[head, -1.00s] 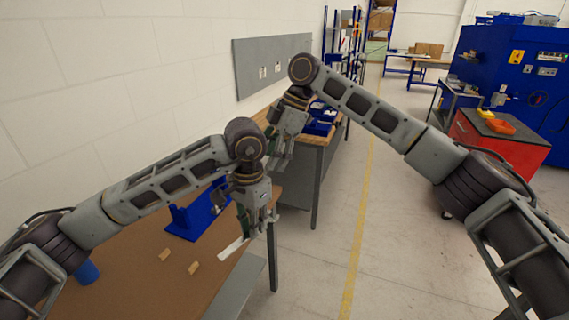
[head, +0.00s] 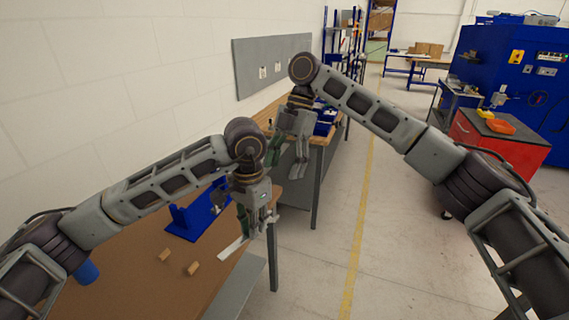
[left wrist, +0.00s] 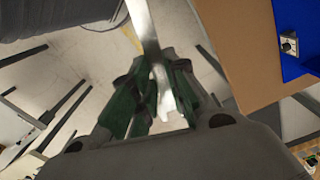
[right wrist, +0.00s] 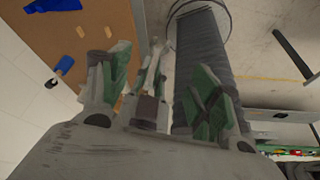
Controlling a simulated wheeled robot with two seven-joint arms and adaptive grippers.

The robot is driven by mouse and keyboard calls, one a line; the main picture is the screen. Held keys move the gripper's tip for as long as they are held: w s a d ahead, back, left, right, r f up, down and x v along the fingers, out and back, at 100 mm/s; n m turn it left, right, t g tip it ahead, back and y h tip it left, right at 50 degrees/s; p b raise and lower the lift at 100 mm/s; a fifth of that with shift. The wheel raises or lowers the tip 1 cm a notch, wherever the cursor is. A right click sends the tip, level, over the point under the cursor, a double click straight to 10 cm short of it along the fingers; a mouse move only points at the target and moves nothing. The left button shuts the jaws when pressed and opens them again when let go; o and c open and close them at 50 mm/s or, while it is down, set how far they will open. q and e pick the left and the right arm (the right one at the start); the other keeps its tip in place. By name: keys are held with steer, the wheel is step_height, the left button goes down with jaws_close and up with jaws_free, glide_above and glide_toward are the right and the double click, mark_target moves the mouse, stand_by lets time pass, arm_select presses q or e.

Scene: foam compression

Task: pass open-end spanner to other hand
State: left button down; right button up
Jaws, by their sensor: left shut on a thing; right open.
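My left gripper (head: 257,228) is over the right edge of the near table and is shut on the open-end spanner. In the left wrist view the spanner (left wrist: 143,24) is a shiny metal bar running from the top edge down between the green-padded fingers (left wrist: 155,105). The fingers hide part of it.
The brown table (head: 130,270) holds a blue stand (head: 198,215), two small tan blocks (head: 192,268) and a flat white strip (head: 233,248) near its edge. A second bench (head: 318,137) stands behind my right gripper. The floor (head: 325,270) to the right is clear.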

mark_target(271, 215)
steer(key=shift+f, duration=0.1)
steer(key=shift+x, duration=5.85)
steer(key=c, duration=1)
arm_select(q)
steer(key=c, duration=1.9)
jaws_free()
arm_select(e)
steer(key=shift+c, duration=0.7)
arm_select(q)
steer(key=o, duration=0.6)
steer(key=shift+r, duration=0.1)
